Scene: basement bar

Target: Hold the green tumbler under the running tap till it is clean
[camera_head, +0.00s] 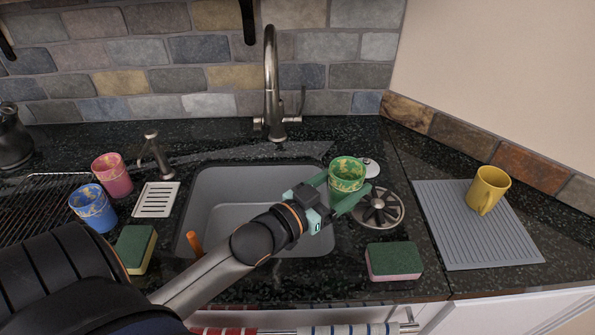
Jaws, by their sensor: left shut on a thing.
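The green tumbler (347,174) is upright, with pale yellowish patches on its side. My left gripper (342,188) is shut on it, with green fingers along its lower part. The tumbler is over the right edge of the grey sink (208,190). The metal tap (271,85) rises behind the sink, left of the tumbler. The tumbler is not under the spout, and I see no water stream. My left arm hides part of the sink. My right gripper is not in view.
Blue (92,208) and pink (112,176) cups stand left. Sponges lie at left (135,248) and right (393,261). A round drain-like fitting (380,206) is beside the tumbler. A yellow mug (488,190) stands on a grey mat (460,240). An orange thing (194,243) is by the sink's left.

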